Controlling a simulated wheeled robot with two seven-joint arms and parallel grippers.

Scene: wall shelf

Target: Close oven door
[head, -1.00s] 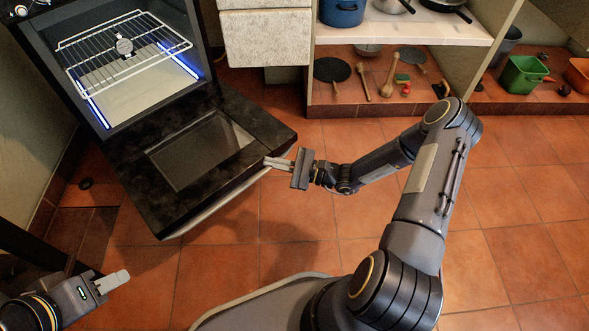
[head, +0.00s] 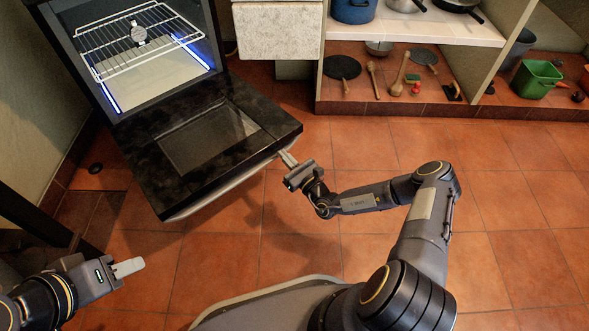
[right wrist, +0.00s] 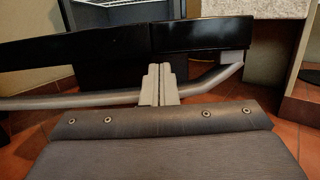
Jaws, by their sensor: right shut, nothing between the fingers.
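The oven (head: 125,14) stands at the upper left of the head view. Its black door (head: 240,95) is open, folded down toward me, with a window in its middle and a grey handle (head: 232,182) along its near edge. My right gripper (head: 287,158) is shut and empty at the right end of the handle. In the right wrist view, its fingers (right wrist: 158,82) overlap the handle (right wrist: 205,85) below the dark door edge (right wrist: 200,35); contact is unclear. My left gripper (head: 128,267) is at the lower left, away from the door; its jaw gap is not visible.
A wire rack (head: 140,38) is inside the oven. A pale cabinet (head: 278,30) stands right of the oven. Shelves with pots, utensils and a green bin (head: 537,78) are at the upper right. Tiled floor (head: 340,240) is clear in front of the door.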

